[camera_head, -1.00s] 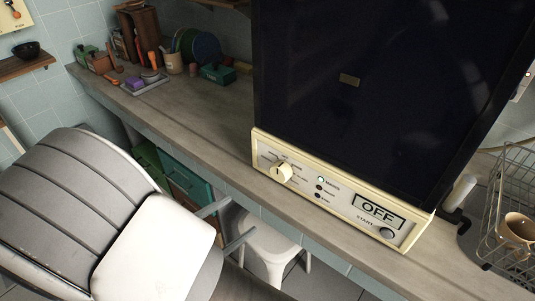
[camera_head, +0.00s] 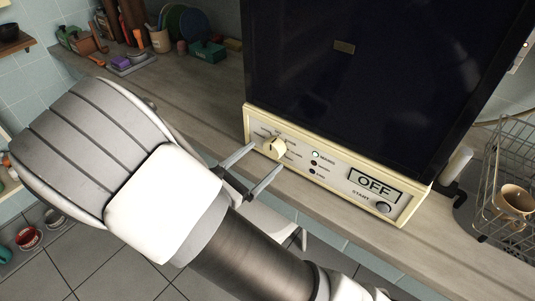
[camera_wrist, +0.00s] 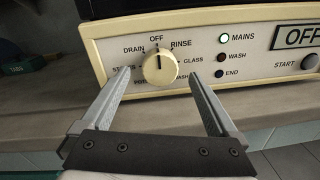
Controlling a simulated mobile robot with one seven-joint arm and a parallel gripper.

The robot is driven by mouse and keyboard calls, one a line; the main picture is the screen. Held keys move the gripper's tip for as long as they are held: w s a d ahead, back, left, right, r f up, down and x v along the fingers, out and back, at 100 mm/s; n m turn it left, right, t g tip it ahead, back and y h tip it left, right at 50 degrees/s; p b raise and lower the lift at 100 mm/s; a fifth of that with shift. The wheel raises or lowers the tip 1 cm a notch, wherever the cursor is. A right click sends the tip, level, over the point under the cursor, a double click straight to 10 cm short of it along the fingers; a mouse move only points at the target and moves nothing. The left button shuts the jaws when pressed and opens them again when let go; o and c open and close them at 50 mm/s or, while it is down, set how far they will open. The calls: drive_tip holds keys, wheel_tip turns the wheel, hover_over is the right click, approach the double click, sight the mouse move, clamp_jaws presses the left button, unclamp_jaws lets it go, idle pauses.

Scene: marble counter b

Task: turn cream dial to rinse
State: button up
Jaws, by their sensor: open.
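The cream dial (camera_wrist: 160,68) sits on the cream panel (camera_wrist: 110,50) of a dark machine, with its pointer mark up at OFF in the wrist view. RINSE is printed just right of OFF, and DRAIN just left. In the head view the dial (camera_head: 273,148) is at the panel's left part. My gripper (camera_wrist: 160,82) is open and empty, its two fingers in front of and slightly below the dial, one toward each side. In the head view my gripper (camera_head: 265,162) points at the dial. I cannot tell whether either finger touches it.
The MAINS lamp (camera_wrist: 224,38) glows green; the WASH and END lamps are dark. A display (camera_head: 375,185) reads OFF, with a START button (camera_head: 383,207) below. A wire rack (camera_head: 512,185) holding a tan mug (camera_head: 515,200) stands at right. Several small items stand at the counter's far left.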

sight(271, 151)
drive_tip(key=shift+x, duration=1.55)
drive_tip(key=shift+c, duration=0.2)
drive_tip(key=c, duration=1.3)
drive_tip(key=shift+c, duration=0.2)
drive_tip(key=shift+m+b, duration=0.3)
drive_tip(key=shift+m, duration=0.1)
drive_tip(key=m+b, duration=0.1)
drive_tip(key=m, duration=0.2)
drive_tip(key=shift+d+f+m+b, duration=0.1)
drive_tip(key=shift+f+m+b, duration=0.05)
drive_tip(key=shift+m+b, duration=0.2)
drive_tip(key=shift+s+m+b, duration=0.1)
drive_tip(key=shift+m+b, duration=1.45)
drive_tip(key=shift+m, duration=0.5)
